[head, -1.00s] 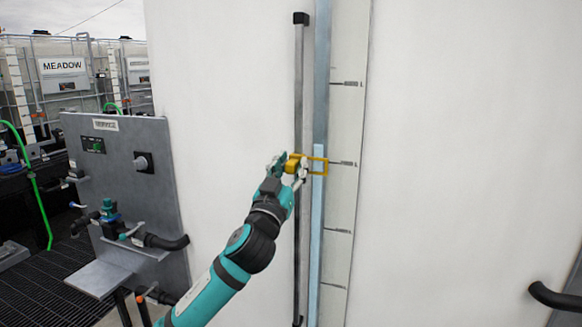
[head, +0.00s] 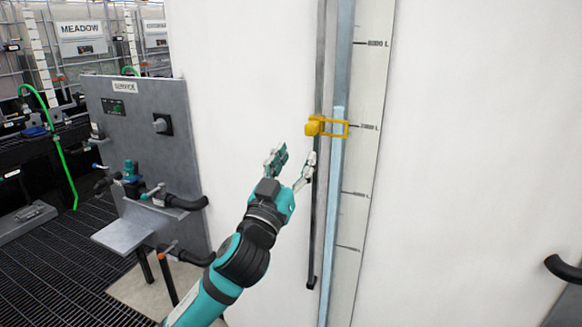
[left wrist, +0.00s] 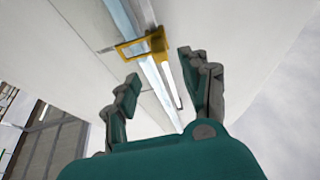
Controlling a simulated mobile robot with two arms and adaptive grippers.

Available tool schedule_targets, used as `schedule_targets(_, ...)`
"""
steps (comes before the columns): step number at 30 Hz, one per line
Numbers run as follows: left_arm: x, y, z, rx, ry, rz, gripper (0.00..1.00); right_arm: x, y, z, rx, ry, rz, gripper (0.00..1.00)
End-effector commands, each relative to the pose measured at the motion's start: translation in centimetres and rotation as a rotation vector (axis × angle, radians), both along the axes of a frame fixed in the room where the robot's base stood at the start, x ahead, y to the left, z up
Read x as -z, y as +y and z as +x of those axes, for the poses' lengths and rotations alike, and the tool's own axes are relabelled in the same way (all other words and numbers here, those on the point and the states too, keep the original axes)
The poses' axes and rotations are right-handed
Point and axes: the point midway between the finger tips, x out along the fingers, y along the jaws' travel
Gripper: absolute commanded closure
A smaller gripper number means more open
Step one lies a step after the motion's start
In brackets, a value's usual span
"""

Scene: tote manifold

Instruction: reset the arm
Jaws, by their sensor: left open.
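My left gripper (head: 293,165) is open and empty, in front of the white tank wall, below and left of a yellow slider (head: 314,127). The slider sits on a dark vertical rail, and its yellow frame surrounds part of a light blue sight tube. In the left wrist view, the yellow slider (left wrist: 157,43) shows beyond the two open fingers (left wrist: 165,88), apart from them. My left arm comes up from the bottom of the head view. My right gripper is not in view.
A grey service panel (head: 137,120) with a knob, valves, black pipes and a shelf (head: 123,236) stands left of my arm. A graduated scale (head: 374,100) runs beside the tube. A black pipe (head: 563,268) juts in at lower right. The tank wall (head: 480,150) right of the scale is clear.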

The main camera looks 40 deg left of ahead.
Motion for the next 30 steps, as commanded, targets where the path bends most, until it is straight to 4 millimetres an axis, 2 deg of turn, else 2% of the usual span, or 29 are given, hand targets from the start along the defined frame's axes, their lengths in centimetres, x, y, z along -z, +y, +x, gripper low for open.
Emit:
schedule_targets(6,0.8,-0.4,-1.7,0.001,0.001,-0.002,0.54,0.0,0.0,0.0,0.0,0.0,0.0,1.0)
schedule_targets(23,0.8,-0.4,-1.8,0.0,0.002,-0.001,0.54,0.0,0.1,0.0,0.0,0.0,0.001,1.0)
schedule_targets(26,2.1,-0.1,-1.0,-0.005,0.032,-0.003,0.54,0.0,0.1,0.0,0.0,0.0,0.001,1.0)
schedule_targets(29,5.9,0.6,0.8,-0.016,0.116,-0.005,0.54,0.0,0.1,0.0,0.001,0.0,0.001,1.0)
schedule_targets(30,8.2,0.9,1.8,-0.02,0.166,-0.006,0.54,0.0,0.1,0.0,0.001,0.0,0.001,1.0)
